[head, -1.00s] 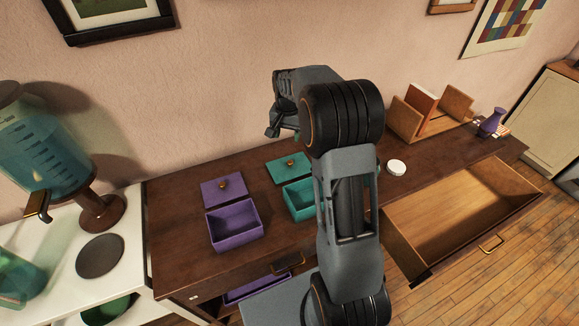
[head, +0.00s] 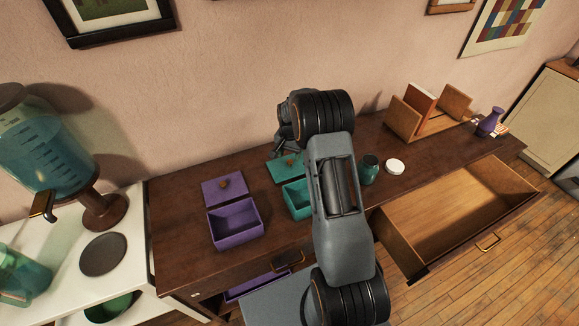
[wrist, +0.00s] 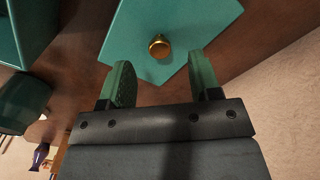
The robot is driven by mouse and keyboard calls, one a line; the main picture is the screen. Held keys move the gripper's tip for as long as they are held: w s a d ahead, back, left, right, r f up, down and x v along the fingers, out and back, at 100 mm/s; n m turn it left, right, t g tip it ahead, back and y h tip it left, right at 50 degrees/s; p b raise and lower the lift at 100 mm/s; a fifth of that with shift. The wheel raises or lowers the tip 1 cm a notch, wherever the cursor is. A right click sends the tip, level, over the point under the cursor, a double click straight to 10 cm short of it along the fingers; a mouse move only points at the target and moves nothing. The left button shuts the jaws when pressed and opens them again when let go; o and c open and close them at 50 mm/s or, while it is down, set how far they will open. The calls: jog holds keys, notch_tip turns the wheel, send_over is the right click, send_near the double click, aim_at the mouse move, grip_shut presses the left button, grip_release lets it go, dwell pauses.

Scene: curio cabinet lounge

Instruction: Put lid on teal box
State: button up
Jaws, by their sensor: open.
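The teal box (head: 296,199) stands open on the dark wooden cabinet top, partly hidden behind my arm in the head view. Its flat teal lid (head: 279,172) with a small gold knob lies behind it on the cabinet top. In the wrist view, the lid (wrist: 140,25) lies ahead of my gripper (wrist: 158,72), and its gold knob (wrist: 159,46) sits just beyond and between the two open fingertips. The fingers hold nothing. A corner of the teal box (wrist: 25,30) shows at the upper left of the wrist view.
A purple box (head: 236,222) and its purple lid (head: 224,189) are left of the teal box. A teal jar (head: 368,169) and a white round lid (head: 395,166) are right of my arm. A drawer (head: 455,215) stands open at the front right.

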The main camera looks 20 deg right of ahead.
aim_at(290, 161)
jog(key=shift+d+f+p, duration=0.1)
jog(key=shift+f+p, duration=0.45)
jog(key=shift+f, duration=1.75)
jog(key=shift+c, duration=0.2)
jog(key=c, duration=1)
jog(key=shift+r, duration=0.1)
